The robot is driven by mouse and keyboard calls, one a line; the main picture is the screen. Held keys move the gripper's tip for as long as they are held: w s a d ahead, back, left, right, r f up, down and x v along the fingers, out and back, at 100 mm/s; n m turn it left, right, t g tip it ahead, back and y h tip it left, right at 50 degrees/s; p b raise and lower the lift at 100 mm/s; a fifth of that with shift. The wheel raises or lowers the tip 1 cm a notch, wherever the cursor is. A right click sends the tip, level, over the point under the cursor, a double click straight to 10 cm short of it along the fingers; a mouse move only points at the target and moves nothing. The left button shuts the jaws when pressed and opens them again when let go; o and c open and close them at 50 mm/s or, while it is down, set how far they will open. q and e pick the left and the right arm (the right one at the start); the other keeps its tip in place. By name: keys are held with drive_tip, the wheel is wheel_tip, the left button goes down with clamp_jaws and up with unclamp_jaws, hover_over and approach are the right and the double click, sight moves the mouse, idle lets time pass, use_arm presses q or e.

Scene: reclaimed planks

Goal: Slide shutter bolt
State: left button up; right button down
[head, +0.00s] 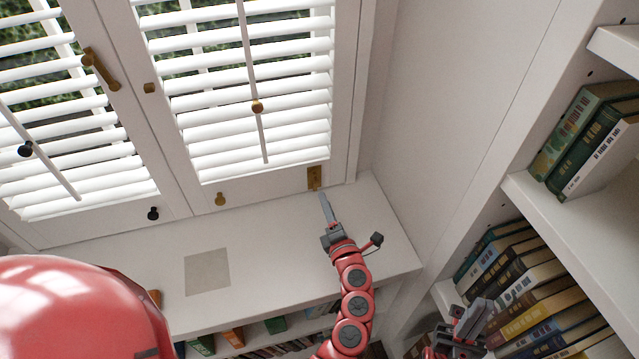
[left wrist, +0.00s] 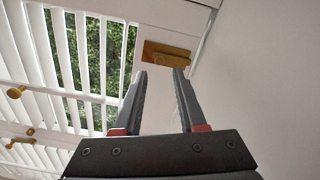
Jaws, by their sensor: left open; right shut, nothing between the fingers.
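A brass bolt plate (head: 314,178) sits at the lower right corner of the right shutter (head: 270,184), just above the white sill. In the left wrist view the brass bolt (left wrist: 167,55) lies just beyond the fingertips. My left gripper (head: 326,200) is just below the bolt, pointing up at it, with nothing held. In the wrist view the left gripper (left wrist: 161,74) has its two fingers apart, with a gap between them and the bolt. My right gripper (head: 478,312) is low at the right, in front of the bookshelf, shut and empty.
The white sill (head: 285,237) carries a flat grey square (head: 207,272). A brass latch (head: 100,69) is between the shutters; small knobs (head: 220,199) and tilt rods dot them. Bookshelves with books (head: 530,290) stand at the right, beside a white side wall (head: 450,100).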

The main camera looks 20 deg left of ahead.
sight(318, 185)
use_arm(q)
drive_tip(key=x, duration=0.7)
clamp_jaws()
idle(1.3)
